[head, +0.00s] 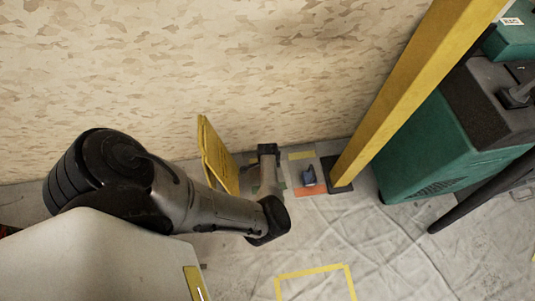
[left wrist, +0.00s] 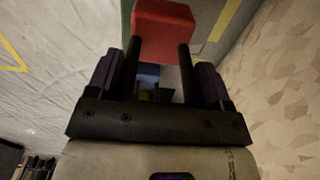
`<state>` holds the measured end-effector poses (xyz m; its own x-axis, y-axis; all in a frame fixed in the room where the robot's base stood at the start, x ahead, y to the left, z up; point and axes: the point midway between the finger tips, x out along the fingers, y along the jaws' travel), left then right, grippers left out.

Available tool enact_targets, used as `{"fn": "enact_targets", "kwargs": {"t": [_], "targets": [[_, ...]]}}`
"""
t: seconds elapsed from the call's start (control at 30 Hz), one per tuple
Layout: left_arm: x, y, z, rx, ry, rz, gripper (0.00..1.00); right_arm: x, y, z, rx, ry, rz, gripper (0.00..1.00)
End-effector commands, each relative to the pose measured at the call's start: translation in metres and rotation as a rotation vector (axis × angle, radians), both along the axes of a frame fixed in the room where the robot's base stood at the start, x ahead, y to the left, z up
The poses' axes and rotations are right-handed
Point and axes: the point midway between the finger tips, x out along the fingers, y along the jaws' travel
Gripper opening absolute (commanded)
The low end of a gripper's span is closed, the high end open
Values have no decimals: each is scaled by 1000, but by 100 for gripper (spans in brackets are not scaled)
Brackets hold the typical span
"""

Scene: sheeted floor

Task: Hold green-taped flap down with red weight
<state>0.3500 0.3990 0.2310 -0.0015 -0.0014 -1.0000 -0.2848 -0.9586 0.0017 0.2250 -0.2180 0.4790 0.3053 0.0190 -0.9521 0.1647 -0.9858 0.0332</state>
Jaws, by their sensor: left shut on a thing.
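My left gripper (left wrist: 160,50) is shut on the red weight (left wrist: 164,22), a block held between its two dark fingers in the left wrist view. In the head view my arm comes in from the left and reaches over the floor near the wall; the red weight does not show there. Small bits of green tape (head: 282,185) show on the floor beside my arm, which hides much of that flap. I cannot tell whether the weight touches the flap. My right gripper is not in view.
A blue weight (head: 309,177) stands by orange tape (head: 311,189), right of the green tape. A yellow post (head: 400,85) and a green machine (head: 430,145) stand further right. A yellow folding sign (head: 218,155) stands to the left. A patterned wall (head: 200,60) is behind.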

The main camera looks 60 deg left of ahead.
Motion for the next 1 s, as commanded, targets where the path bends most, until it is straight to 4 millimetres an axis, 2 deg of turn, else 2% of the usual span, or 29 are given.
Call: {"fn": "enact_targets", "kwargs": {"t": [0.7, 1.0], "targets": [[2, 1, -23, 2, -3, 1, 0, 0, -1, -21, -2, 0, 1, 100], [1, 2, -31, 3, -1, 0, 0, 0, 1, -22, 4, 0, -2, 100]]}}
